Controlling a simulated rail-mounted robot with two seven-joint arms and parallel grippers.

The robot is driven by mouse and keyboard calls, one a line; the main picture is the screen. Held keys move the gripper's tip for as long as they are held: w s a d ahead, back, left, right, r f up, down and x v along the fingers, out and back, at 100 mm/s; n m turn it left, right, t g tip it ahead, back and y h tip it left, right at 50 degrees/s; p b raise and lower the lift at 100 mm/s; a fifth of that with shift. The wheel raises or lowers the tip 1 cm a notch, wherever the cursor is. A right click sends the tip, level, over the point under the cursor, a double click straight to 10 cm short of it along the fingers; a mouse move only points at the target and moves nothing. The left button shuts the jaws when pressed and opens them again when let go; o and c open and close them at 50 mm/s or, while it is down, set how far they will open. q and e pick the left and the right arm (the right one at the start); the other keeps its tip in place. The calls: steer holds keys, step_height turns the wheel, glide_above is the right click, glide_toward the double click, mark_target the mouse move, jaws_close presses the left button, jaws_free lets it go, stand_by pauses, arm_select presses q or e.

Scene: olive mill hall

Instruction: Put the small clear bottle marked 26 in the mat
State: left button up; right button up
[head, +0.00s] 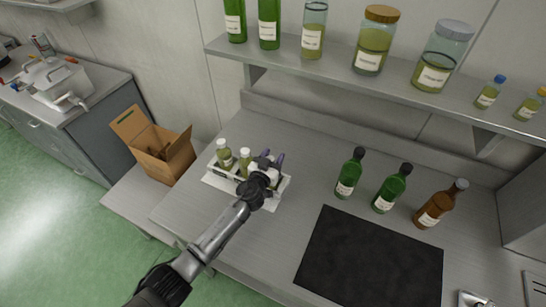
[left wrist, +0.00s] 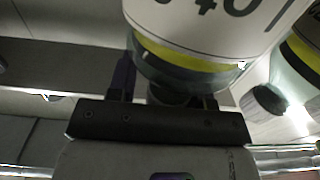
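My left gripper (head: 273,159) is over the right part of a white rack (head: 222,184) at the left of the bench. Its purple fingers stand apart, and nothing shows between them in the head view. Two small clear bottles of yellow-green liquid with white caps, a left one (head: 225,153) and a right one (head: 245,161), stand in the rack left of the gripper. In the left wrist view, a labelled bottle (left wrist: 200,25) fills the top, its print cut off; I cannot read a 26. The black mat (head: 370,262) lies bare at the bench front. My right gripper is out of view.
Two green bottles (head: 349,173) and a brown bottle (head: 440,204) stand behind the mat. A shelf (head: 340,72) with bottles and jars overhangs the back. An open cardboard box (head: 165,155) is left of the rack. Bench between rack and mat is clear.

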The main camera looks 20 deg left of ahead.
arm_select(q)
steer(key=shift+o, duration=1)
steer(key=shift+r, duration=0.2)
steer(key=shift+s+p, duration=0.3)
steer(key=shift+s, duration=0.05)
steer(key=s+p, duration=0.1)
steer(key=s, duration=1)
steer(key=shift+s+a, duration=0.15)
steer(key=shift+a, duration=0.3)
